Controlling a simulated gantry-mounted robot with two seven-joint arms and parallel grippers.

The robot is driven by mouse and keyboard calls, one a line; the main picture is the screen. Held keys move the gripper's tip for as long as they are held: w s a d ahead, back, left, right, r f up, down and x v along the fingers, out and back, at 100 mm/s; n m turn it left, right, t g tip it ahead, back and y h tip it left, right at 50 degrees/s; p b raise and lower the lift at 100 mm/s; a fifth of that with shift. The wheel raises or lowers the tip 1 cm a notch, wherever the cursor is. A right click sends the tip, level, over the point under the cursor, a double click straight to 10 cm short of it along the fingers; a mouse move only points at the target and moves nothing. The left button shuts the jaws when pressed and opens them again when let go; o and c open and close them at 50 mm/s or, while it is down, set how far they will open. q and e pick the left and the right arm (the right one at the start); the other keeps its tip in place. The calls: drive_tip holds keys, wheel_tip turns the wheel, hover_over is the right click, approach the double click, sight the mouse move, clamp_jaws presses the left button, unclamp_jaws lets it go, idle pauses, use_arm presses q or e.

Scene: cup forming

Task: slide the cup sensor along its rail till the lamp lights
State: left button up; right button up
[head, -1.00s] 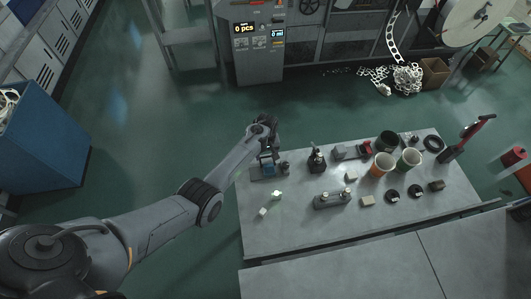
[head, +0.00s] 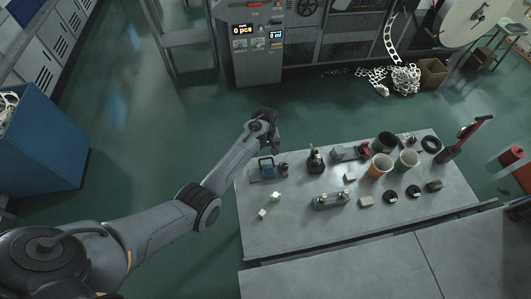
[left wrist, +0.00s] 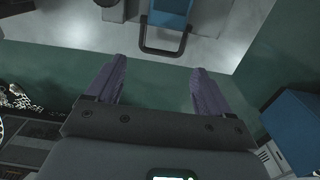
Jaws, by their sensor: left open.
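The sensor appears to be the small blue block (head: 266,168) on a dark base at the table's back left corner. In the left wrist view the blue block (left wrist: 168,12) shows at the top edge, with a dark loop handle towards me. My left gripper (head: 276,148) is behind the block, just past the table's back edge, and apart from it. The left wrist view shows its two fingers (left wrist: 157,90) wide apart with nothing between them. I cannot make out a lit lamp. My right gripper is not in view.
The grey table (head: 290,232) also holds two pale blocks, a black stand (head: 315,160), a two-post fixture (head: 331,200), an orange cup (head: 380,166) and a green cup (head: 407,161). A red-handled tool (head: 470,138) stands at the right. The table's front left is clear.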

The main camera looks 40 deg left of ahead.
use_arm(q)
wheel_tip(320, 180, up, 6)
drive_tip(key=shift+r, duration=0.15)
drive_tip(key=shift+c, duration=0.4)
